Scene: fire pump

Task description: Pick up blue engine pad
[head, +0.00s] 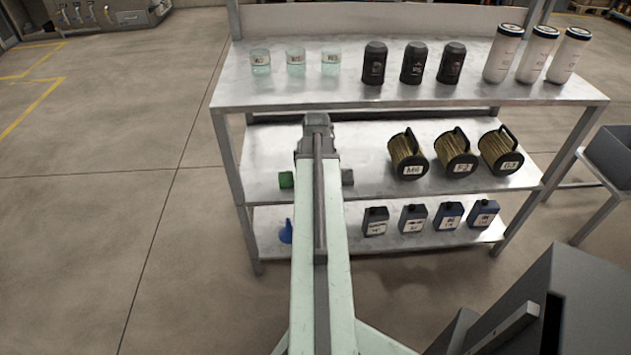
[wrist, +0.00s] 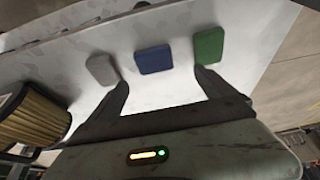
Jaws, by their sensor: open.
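The blue engine pad (wrist: 154,59) lies on a pale metal shelf in the wrist view, between a grey pad (wrist: 102,69) and a green pad (wrist: 208,46). My gripper (wrist: 161,84) is open and empty. Its two fingers are spread, with the blue pad ahead of the gap between them. The left fingertip is close to the grey pad and the right one close to the green pad; contact is unclear. In the head view the green pad (head: 286,179) and grey pad (head: 347,177) show either side of my arm, which hides the blue pad.
The pads are on the middle shelf (head: 375,185), under the top shelf (head: 210,97) with jars and bottles. Spools (head: 408,157) stand to the right. Dark containers (head: 413,218) and a blue funnel-like item (head: 286,231) are below. The floor at left is clear.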

